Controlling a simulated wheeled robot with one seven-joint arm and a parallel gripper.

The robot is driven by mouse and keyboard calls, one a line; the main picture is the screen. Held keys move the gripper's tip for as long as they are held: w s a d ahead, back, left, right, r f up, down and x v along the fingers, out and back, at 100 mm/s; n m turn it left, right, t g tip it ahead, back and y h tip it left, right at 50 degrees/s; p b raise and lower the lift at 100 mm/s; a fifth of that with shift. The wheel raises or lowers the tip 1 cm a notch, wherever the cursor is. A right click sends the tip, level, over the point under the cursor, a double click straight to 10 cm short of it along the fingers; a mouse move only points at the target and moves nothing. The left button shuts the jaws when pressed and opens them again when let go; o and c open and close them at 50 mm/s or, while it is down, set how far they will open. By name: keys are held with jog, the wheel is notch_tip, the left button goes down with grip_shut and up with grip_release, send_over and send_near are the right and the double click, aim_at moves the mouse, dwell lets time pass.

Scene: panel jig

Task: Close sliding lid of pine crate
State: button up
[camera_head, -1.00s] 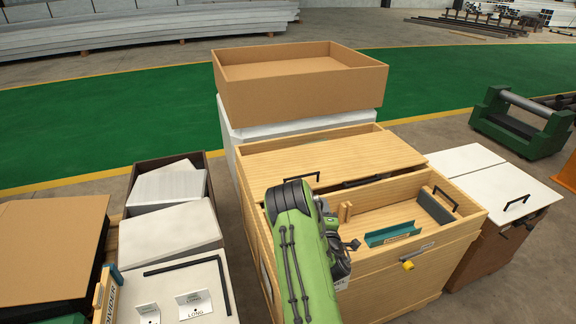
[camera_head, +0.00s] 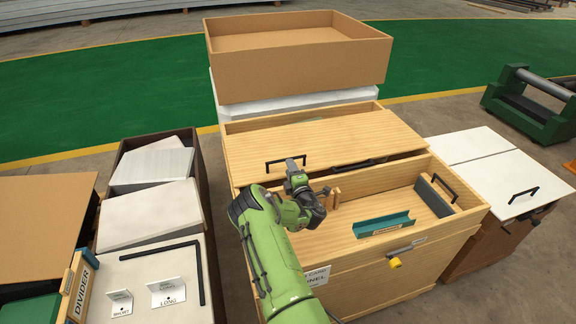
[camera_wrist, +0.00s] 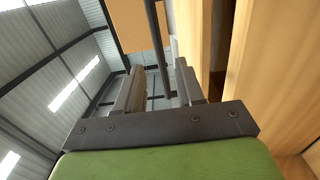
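The pine crate (camera_head: 340,246) stands in the middle of the head view. Its flat sliding lid (camera_head: 340,143) covers the back part, and the front part is open. A black bar handle (camera_head: 272,174) stands at the lid's front left. My gripper (camera_head: 293,166) is at this handle, partly hiding it. In the wrist view, my gripper (camera_wrist: 160,72) is open, with a dark bar (camera_wrist: 158,35), apparently the handle, between its fingers. Pale wood fills the right of that view. I cannot tell whether either finger touches the bar.
In the crate's open part are a teal channel (camera_head: 383,224) and a grey block (camera_head: 434,195) beside another black handle. A cardboard box (camera_head: 300,72) stands behind the crate. A white-topped cabinet (camera_head: 490,170) is at right, and a dark bin with white panels (camera_head: 150,215) at left.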

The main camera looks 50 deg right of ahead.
jog(key=x, duration=0.3)
jog(key=shift+w+d+f, duration=0.1)
jog(key=shift+w+d, duration=0.05)
jog(key=shift+w, duration=0.15)
grip_shut()
jog(key=shift+s, duration=0.1)
dwell(1.1)
